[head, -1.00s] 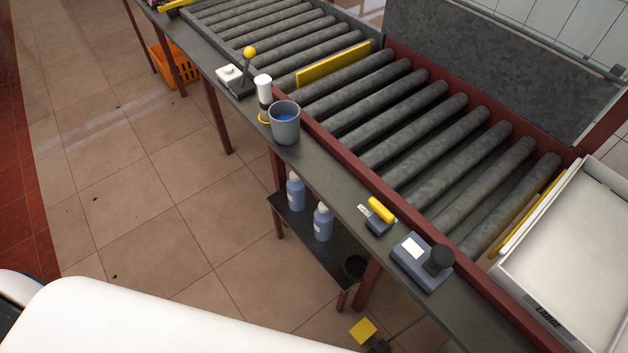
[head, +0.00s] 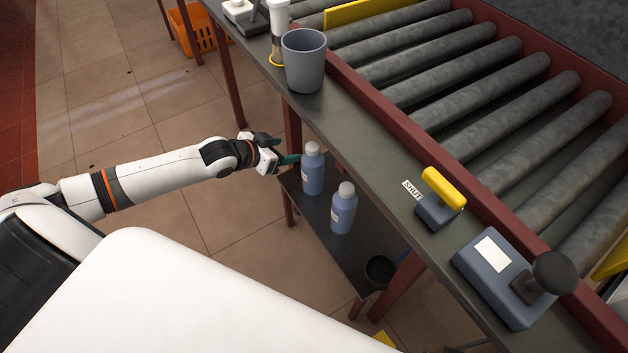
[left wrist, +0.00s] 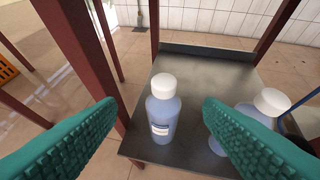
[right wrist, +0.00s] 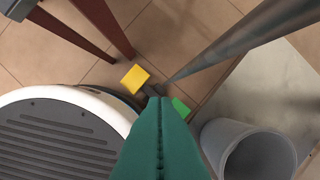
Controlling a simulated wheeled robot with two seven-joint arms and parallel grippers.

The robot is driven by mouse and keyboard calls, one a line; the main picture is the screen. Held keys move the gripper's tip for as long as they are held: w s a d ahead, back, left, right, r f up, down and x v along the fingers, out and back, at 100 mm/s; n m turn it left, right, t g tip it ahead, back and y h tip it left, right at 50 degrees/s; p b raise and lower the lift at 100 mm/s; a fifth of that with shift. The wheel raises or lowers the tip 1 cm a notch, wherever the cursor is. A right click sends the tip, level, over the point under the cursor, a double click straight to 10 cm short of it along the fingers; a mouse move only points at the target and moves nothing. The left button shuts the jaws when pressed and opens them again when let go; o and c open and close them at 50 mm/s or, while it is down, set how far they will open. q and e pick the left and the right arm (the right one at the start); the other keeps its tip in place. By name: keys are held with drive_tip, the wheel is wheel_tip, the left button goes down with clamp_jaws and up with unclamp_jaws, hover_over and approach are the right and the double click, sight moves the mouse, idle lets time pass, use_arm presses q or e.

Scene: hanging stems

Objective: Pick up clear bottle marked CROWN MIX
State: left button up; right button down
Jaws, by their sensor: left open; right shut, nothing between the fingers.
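Two pale blue bottles with white caps stand upright on the low shelf under the bench. The farther bottle (head: 312,172) has a pale label; the nearer bottle (head: 343,209) stands to its right. No lettering is readable, so I cannot tell which is CROWN MIX. My left gripper (head: 284,151) is open, just left of the farther bottle. In the left wrist view, one bottle (left wrist: 163,112) shows between the open fingers (left wrist: 158,104), ahead of them. The other bottle (left wrist: 270,103) is partly hidden by the right finger. My right gripper (right wrist: 157,103) is shut and empty, away from the bottles.
The low shelf (head: 330,250) also holds a dark round container (head: 380,270). The bench top (head: 370,145) overhangs it, with a grey cup (head: 304,62) and a yellow-handled device (head: 440,198) on top. A red leg (left wrist: 78,50) stands close left of the gripper.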

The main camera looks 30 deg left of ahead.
sight(311, 147)
use_arm(q)
drive_tip(key=b+x, duration=0.2)
drive_tip(key=x, duration=0.4)
drive_tip(key=shift+w+d, duration=0.15)
drive_tip(key=shift+w, duration=0.1)
drive_tip(key=b+x, duration=0.1)
drive_tip(key=x, duration=0.3)
drive_tip(key=shift+w+d+f+b, duration=0.2)
drive_tip(key=shift+d+f+b, duration=0.05)
drive_tip(key=shift+b, duration=0.15)
drive_tip(key=shift+w+d+f, duration=0.1)
drive_tip(key=shift+w+f, duration=0.1)
drive_tip(key=shift+w, duration=0.1)
clamp_jaws()
use_arm(e)
wheel_tip(311, 147, up, 14)
drive_tip(key=s+t, duration=0.1)
drive_tip(key=shift+d+r, duration=0.15)
drive_tip(key=shift+d, duration=0.05)
use_arm(q)
drive_tip(key=shift+w+r, duration=0.1)
drive_tip(key=shift+r, duration=0.05)
